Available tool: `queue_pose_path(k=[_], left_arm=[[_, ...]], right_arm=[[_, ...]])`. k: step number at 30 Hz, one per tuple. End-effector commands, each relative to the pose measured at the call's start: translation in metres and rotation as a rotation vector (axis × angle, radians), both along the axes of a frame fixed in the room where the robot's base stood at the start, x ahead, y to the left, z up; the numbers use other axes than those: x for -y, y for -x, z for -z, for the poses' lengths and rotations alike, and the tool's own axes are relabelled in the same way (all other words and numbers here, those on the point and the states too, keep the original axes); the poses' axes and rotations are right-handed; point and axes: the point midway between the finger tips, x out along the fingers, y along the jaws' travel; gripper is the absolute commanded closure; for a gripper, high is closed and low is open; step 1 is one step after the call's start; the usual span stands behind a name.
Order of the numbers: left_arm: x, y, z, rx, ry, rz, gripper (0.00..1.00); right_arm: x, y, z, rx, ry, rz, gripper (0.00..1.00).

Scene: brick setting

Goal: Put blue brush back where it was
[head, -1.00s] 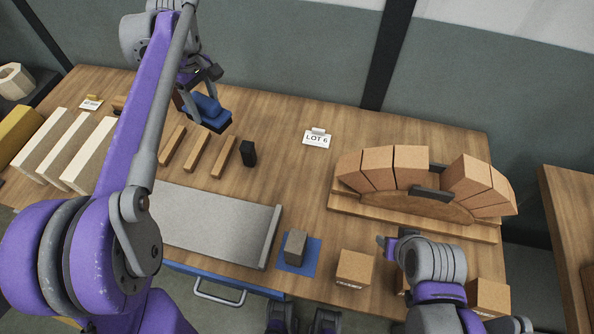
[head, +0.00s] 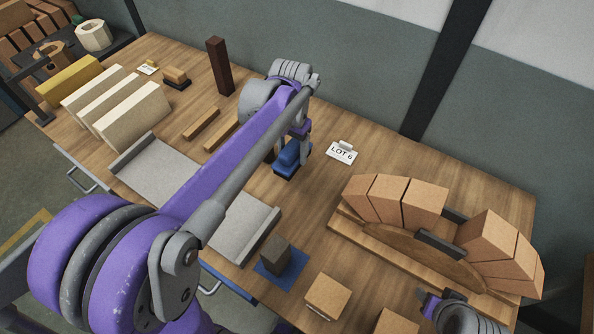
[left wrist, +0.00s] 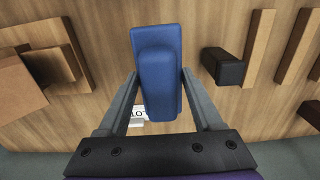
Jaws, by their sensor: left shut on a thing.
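The blue brush (head: 288,158) has a blue body over a dark underside. My left gripper (head: 303,142) is shut on it, left of the LOT 6 card (head: 341,153). In the left wrist view the brush (left wrist: 155,65) sits between the two grey fingers, and part of the card shows behind it. I cannot tell whether its underside touches the table. My right gripper (head: 428,303) is at the lower right, close to the arch; its fingers are too unclear to read.
A black block (left wrist: 222,67) stands beside the brush, with wooden strips beyond. A brick arch (head: 440,215) stands on the right. A grey tray (head: 160,170), a dark brick (head: 275,255) on a blue mat and a tall brown post (head: 219,66) are around. Clear wood surrounds the card.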

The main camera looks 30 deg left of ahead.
Motion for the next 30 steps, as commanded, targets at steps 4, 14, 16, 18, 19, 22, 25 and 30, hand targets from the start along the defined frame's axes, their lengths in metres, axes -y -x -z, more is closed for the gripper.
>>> queue_pose_path(k=[4,14,16,18,19,22,25,30], left_arm=[[0.0,0.0,0.025,0.0,0.0,-0.001,0.85],[0.0,-0.001,0.064,0.0,0.0,-0.002,0.85],[0.0,-0.001,0.068,0.0,0.0,-0.002,0.85],[0.0,-0.001,0.069,0.001,0.0,-0.002,0.85],[0.0,-0.001,0.069,0.001,0.0,-0.002,0.85],[0.0,-0.001,0.069,0.001,0.0,-0.003,0.85],[0.0,0.0,0.07,0.0,0.0,-0.003,0.85],[0.0,0.0,0.072,0.0,0.0,-0.003,0.19]], right_arm=[[0.0,0.001,0.003,-0.001,0.0,0.0,0.5],[0.0,0.001,0.007,-0.003,0.0,0.0,0.5],[0.0,0.001,0.008,-0.003,0.0,0.0,0.5],[0.0,0.001,0.008,-0.003,0.0,0.0,0.5],[0.0,0.001,0.008,-0.003,0.0,0.0,0.5],[0.0,0.001,0.007,-0.003,0.0,0.0,0.5],[0.0,0.001,0.008,-0.003,0.0,0.0,0.5],[0.0,0.002,0.01,-0.003,0.0,0.0,0.5]])
